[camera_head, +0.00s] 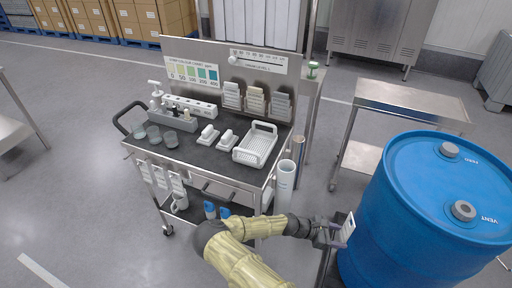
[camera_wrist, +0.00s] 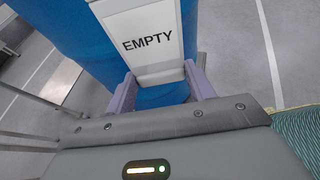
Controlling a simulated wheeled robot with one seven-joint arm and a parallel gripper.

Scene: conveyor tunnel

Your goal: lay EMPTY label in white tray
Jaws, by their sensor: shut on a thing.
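The EMPTY label (camera_wrist: 147,45) is a white plate with black lettering, seen upright in the wrist view. My gripper (camera_wrist: 160,90) is shut on its lower end, one purple finger at each side. In the head view my gripper (camera_head: 334,233) holds the label (camera_head: 348,227) in the air, in front of the blue drum's left side. The white tray (camera_head: 258,145) has a slatted floor and raised rim. It stands at the right end of the cart top, to the left of and beyond my gripper, and looks empty.
The blue drum (camera_head: 425,200) stands close by my gripper; whether they touch is unclear. White blocks (camera_head: 227,139), cups (camera_head: 171,139) and bottles share the cart top (camera_head: 200,158).

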